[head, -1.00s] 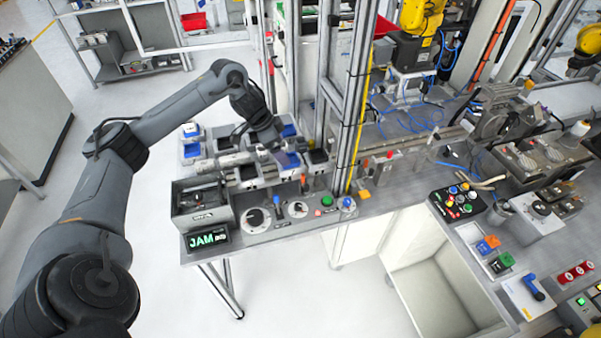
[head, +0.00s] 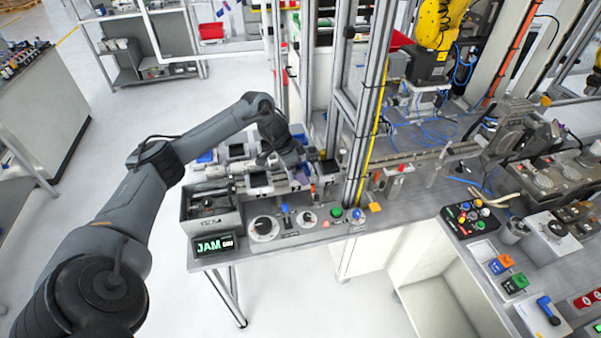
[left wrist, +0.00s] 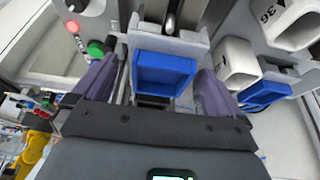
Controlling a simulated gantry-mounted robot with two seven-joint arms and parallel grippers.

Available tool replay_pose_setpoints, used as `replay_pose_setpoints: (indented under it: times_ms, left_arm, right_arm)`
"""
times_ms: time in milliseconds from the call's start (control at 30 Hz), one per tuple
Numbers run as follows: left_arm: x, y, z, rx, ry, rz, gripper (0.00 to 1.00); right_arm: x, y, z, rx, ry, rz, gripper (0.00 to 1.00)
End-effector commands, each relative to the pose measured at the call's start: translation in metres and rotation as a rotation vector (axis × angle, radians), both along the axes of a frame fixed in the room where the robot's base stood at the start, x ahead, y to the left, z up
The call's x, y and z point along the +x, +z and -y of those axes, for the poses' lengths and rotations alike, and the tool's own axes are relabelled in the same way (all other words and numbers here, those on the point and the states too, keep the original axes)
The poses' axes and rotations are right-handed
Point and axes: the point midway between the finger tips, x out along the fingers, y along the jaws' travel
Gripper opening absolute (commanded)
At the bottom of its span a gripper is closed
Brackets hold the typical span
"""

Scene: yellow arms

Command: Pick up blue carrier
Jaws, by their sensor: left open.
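A blue carrier (left wrist: 164,75), a shallow blue tray in a light grey holder, lies between the two dark purple-grey fingers of my left gripper (left wrist: 158,78) in the left wrist view. The fingers are spread, one on each side, with visible gaps to the blue part. In the head view my left gripper (head: 289,160) is over the row of holders on the bench, and it hides most of that carrier. A second blue piece (left wrist: 264,94) sits in another holder to the right in the left wrist view. My right gripper is in neither view.
The bench front has a JAM display (head: 214,245), a grey box (head: 211,212), dials and buttons. A metal frame post (head: 366,120) stands close to the right of my left gripper.

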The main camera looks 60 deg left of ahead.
Motion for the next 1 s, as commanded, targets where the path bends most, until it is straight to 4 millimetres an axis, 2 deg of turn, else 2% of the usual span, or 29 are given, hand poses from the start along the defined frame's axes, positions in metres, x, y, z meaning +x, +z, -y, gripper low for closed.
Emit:
replay_pose_setpoints:
  times_ms: [133, 400, 800, 1000]
  left_arm:
    - [0.0041, -0.0113, 0.0015, -0.001, 0.0, -0.001, 1.0]
    - [0.0048, -0.013, 0.0013, 0.001, 0.0, -0.001, 1.0]
    - [0.0047, -0.0128, 0.0013, 0.001, 0.0, 0.0, 0.39]
    - [0.0052, -0.0119, 0.0011, 0.001, 0.001, 0.002, 0.36]
  right_arm:
    - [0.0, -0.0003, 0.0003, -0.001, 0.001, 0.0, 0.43]
    - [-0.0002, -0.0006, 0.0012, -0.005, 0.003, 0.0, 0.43]
    - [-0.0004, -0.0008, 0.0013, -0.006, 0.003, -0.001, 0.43]
    - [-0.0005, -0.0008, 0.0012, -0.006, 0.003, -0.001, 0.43]
